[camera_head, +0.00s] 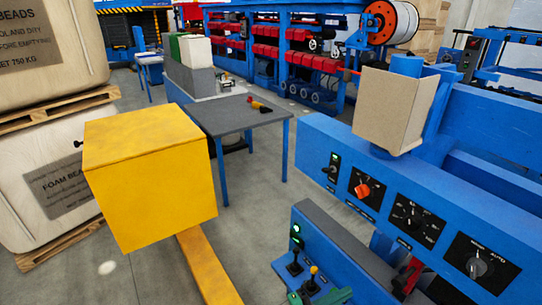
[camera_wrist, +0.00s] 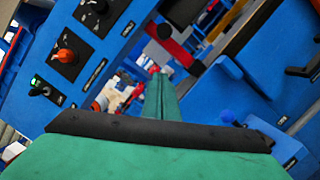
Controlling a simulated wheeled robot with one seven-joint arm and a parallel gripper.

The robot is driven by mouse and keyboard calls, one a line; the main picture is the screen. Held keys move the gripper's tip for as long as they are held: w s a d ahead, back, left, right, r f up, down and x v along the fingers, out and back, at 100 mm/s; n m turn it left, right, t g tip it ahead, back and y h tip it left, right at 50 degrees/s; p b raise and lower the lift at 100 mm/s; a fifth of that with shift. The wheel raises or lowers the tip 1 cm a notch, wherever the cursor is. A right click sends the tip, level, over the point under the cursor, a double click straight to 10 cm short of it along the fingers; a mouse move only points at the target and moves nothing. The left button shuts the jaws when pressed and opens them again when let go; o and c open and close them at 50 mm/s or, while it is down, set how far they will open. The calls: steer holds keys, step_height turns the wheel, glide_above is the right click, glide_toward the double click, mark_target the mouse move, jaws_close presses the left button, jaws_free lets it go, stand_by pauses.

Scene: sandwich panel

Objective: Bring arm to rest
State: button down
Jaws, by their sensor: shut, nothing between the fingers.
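My gripper (camera_wrist: 160,88) shows in the wrist view as green fingers pressed together, rising from a green body with a black edge at the bottom. It is shut and empty. Beyond it, tilted in that view, is the blue control panel with an orange knob (camera_wrist: 65,56). The same orange knob (camera_head: 363,190) shows in the head view on the panel's front. Green parts show low in the head view, but I cannot tell whether they belong to my gripper. Most of my arm's pose is hidden.
The blue machine (camera_head: 450,190) fills the right side, with a lower lever box (camera_head: 335,250) in front. A grey table (camera_head: 240,115) stands behind at centre, a pallet (camera_head: 60,245) with large sacks at left. Open floor (camera_head: 265,215) lies between.

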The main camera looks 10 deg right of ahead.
steer(key=s+a+r+n+t+y, duration=0.1)
steer(key=s+a+n+t+y, duration=0.5)
steer(key=n, duration=1.2)
steer(key=s+a+r+n+t+y, duration=0.2)
steer(key=s+a+n+t, duration=0.7)
steer(key=n, duration=0.9)
steer(key=s+a+f+n+g+y, duration=0.2)
steer(key=s+a+n+y, duration=0.3)
steer(key=n, duration=0.8)
steer(key=s+a+f+n+g+y, duration=0.2)
steer(key=s+a+n+y, duration=0.4)
steer(key=n, duration=0.8)
steer(key=s+a+f, duration=0.1)
steer(key=s, duration=0.2)
steer(key=shift+s, duration=0.15)
steer(key=shift+f, duration=0.15)
